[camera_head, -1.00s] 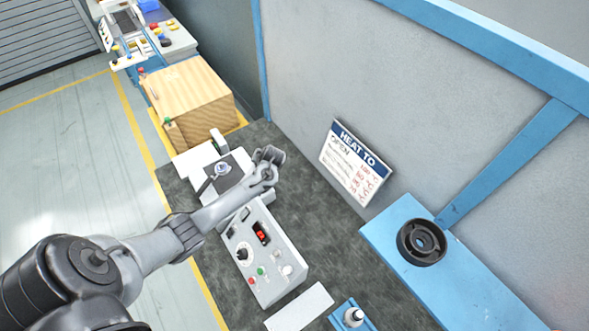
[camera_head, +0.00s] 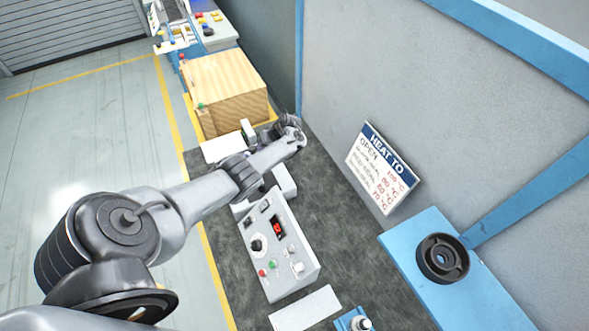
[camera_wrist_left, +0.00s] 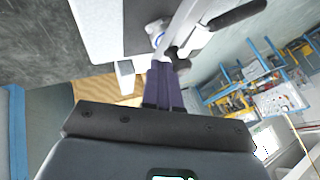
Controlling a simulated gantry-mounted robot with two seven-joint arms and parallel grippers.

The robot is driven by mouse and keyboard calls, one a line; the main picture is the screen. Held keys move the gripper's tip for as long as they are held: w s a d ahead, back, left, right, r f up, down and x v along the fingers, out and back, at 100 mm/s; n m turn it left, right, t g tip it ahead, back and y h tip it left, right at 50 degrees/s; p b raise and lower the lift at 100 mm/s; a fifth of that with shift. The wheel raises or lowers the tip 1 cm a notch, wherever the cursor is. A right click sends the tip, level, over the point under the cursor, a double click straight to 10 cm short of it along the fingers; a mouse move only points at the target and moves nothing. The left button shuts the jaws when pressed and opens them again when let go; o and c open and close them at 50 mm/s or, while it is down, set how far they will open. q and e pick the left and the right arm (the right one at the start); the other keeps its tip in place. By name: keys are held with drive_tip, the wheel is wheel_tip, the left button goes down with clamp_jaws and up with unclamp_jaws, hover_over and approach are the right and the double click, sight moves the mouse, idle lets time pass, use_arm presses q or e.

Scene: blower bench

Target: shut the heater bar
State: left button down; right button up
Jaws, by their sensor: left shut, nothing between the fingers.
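The heater bar shows in the left wrist view as a pale arm (camera_wrist_left: 183,24) with a black handle (camera_wrist_left: 238,14), beside a white base (camera_wrist_left: 97,30) with a dark plate (camera_wrist_left: 140,14). I cannot tell its exact angle. In the head view my left arm hides most of this unit; a white part of its base (camera_head: 222,148) and a small white post (camera_head: 248,130) show. My left gripper (camera_head: 271,130) is beyond the wrist, mostly hidden there. In the left wrist view its dark fingers (camera_wrist_left: 163,82) are shut and empty, close to the bar's lower part; contact is unclear. My right gripper is out of view.
A control box (camera_head: 276,247) with a red display stands on the dark bench nearer me. A wooden box (camera_head: 226,90) stands beyond the unit. A sign (camera_head: 383,168) leans at the wall, and a blue stand (camera_head: 470,298) holds a black ring (camera_head: 442,258).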

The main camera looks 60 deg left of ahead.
use_arm(q)
drive_tip(key=shift+s+a+n+g+h+b, duration=0.25)
drive_tip(key=shift+s+n, duration=0.25)
drive_tip(key=shift+s+a+n+g+h+b, duration=0.2)
drive_tip(key=shift+s+n+g+h, duration=0.05)
drive_tip(key=shift+s+n, duration=0.25)
